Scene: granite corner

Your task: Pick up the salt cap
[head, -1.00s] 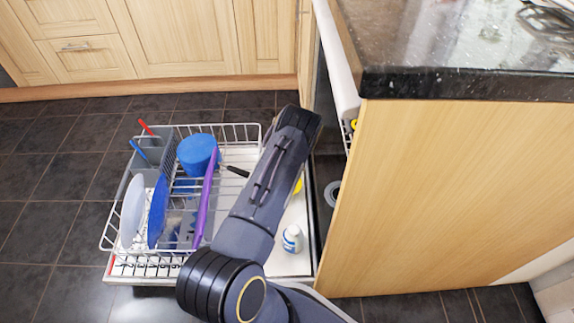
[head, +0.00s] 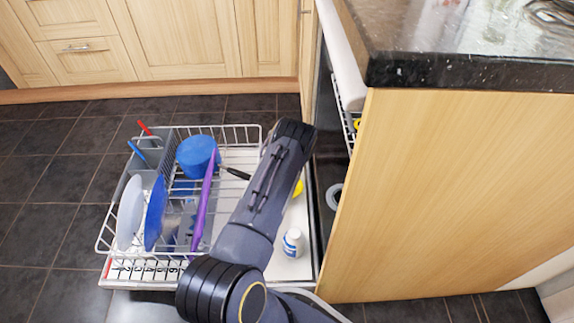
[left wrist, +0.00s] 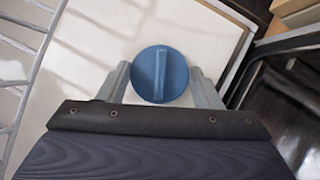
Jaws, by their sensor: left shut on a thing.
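The salt cap (left wrist: 162,75) is a round blue disc with a raised bar across its middle, seen in the left wrist view. The two grey fingers of my left gripper (left wrist: 160,82) are on either side of it, shut on it. The white dishwasher door lies behind the cap in that view. I cannot tell how high the cap is held. In the head view my arm hides the cap and the fingers. My right gripper is not in view.
The dishwasher rack (head: 240,128) holds plates, a blue pot (head: 197,156) and cutlery. A white bottle (head: 292,242) stands on the open door. A grey ring (head: 333,197) shows inside the machine. The granite counter (head: 450,70) and wooden side panel (head: 440,200) bound the right.

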